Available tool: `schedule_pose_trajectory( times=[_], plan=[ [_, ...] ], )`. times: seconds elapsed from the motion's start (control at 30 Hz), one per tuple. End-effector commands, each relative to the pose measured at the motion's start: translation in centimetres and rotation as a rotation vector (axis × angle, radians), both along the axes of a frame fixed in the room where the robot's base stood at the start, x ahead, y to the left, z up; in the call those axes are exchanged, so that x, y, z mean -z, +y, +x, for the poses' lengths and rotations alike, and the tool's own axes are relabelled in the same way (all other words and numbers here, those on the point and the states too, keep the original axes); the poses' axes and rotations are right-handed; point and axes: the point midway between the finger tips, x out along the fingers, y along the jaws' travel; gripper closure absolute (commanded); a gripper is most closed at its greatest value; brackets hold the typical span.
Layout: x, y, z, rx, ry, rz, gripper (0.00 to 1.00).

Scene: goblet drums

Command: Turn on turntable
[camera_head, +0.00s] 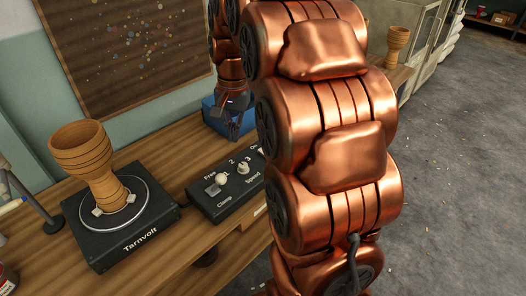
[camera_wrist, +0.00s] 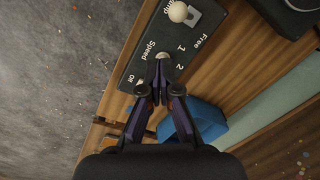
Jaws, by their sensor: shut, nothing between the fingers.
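The turntable (camera_head: 101,245) is a black box labelled Tarnvolt with a round plate, at the left of the head view. A wooden goblet drum (camera_head: 84,158) stands on the plate between pale clamp blocks. To its right is the black control box (camera_head: 225,204), with a white-knobbed Clamp lever (camera_head: 221,179) and a Speed knob (camera_head: 243,168). My gripper (camera_wrist: 161,88) is shut and empty, pointing at the box's ON end near the Speed knob. I cannot tell whether it touches anything.
A blue box (camera_head: 213,112) stands on the wooden bench (camera_head: 150,262) behind the control box, close to my gripper. A lamp stand (camera_head: 52,225) is at the far left. Another goblet drum (camera_head: 397,40) stands in back.

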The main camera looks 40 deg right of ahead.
Motion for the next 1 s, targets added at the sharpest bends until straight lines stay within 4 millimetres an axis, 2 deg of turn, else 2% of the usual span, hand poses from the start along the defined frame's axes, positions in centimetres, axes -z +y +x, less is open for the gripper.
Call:
schedule_pose_trajectory(
  times=[0.03, 0.2, 0.5, 0.7, 0.87, 1.0],
  plan=[
    [1.3, -1.6, 1.1, 0.049, -0.007, 0.001, 1.00],
    [3.1, -6.7, 4.3, 0.217, -0.032, 0.001, 1.00],
    [6.3, -15.5, 7.7, 0.483, -0.077, 0.005, 1.00],
    [7.2, -18.3, 8.4, 0.567, -0.092, 0.006, 1.00],
    [7.8, -18.7, 8.5, 0.578, -0.092, 0.008, 1.00],
    [9.5, -18.6, 8.6, 0.577, -0.088, 0.009, 1.00]
  ],
)
